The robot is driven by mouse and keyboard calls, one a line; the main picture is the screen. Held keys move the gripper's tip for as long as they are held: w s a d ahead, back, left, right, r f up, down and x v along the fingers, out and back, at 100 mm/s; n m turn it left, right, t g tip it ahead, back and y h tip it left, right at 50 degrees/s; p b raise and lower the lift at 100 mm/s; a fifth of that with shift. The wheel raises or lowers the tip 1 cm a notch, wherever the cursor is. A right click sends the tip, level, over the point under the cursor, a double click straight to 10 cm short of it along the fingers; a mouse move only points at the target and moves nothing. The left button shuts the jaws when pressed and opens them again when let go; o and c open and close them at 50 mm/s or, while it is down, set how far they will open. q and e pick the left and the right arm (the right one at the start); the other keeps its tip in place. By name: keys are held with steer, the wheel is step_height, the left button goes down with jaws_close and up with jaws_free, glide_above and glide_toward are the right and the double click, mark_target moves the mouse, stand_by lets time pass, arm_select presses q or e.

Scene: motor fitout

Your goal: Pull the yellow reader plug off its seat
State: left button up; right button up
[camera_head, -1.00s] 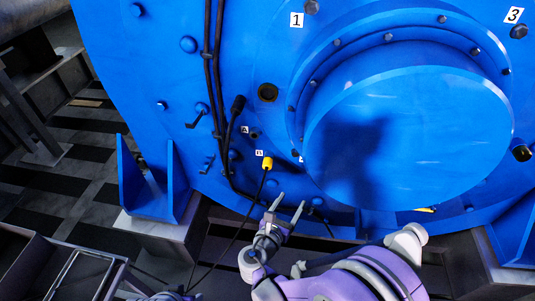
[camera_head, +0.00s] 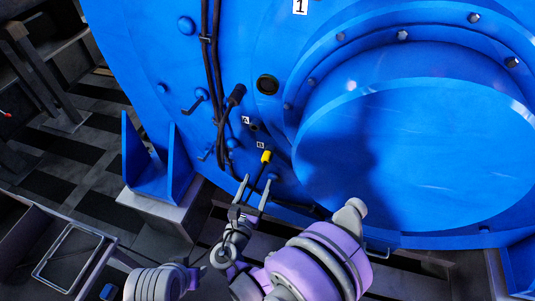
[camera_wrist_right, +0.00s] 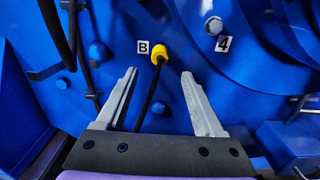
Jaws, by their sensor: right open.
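The yellow reader plug (camera_head: 266,156) sits on the blue motor face beside the label B, with a black cable hanging down from it. In the right wrist view the yellow plug (camera_wrist_right: 159,53) shows ahead of the fingers, centred between them but beyond their tips, with the cable running down between them. My right gripper (camera_head: 257,185) is open and empty, just below the plug in the head view; its two fingers also show in the right wrist view (camera_wrist_right: 160,74). My left gripper does not clearly show.
A thick black cable with a connector (camera_head: 237,94) runs down the blue housing left of the plug. The large round blue cover (camera_head: 410,160) bulges out to the right. A blue bracket (camera_head: 150,165) and an open tray (camera_head: 70,255) stand at the left.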

mark_target(265, 162)
steer(key=shift+x, duration=4.5)
steer(key=shift+f, duration=0.1)
jaws_close()
steer(key=shift+s, duration=0.15)
steer(key=shift+v, duration=2.9)
